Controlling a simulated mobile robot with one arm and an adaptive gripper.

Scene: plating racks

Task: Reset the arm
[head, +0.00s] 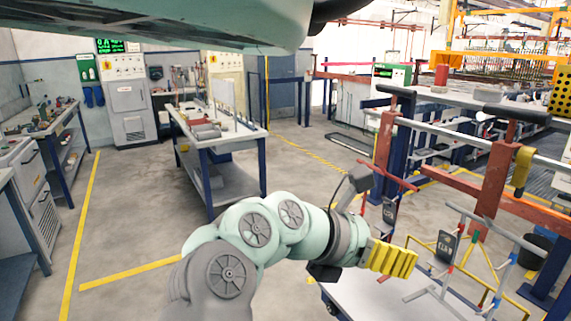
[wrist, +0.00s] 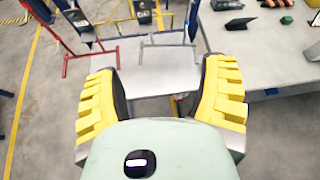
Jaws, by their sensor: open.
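My arm reaches from the bottom middle toward the right in the head view. My gripper (head: 400,262) has yellow ribbed fingers and stands over or in front of a light grey bench top (head: 360,298). In the wrist view, my gripper (wrist: 162,88) shows its two yellow fingers wide apart, with nothing between them. The grey bench top (wrist: 178,72) lies beyond the fingers. The head view shows the fingers mostly from one side, so their gap is hard to see there.
A light grey frame (head: 440,285) stands close to my fingertips. A red frame (wrist: 88,55) and dark tagged holders (wrist: 142,12) show beyond the gripper. A workbench (head: 240,135) stands at the back left. Floor (head: 130,225) left of my arm is clear.

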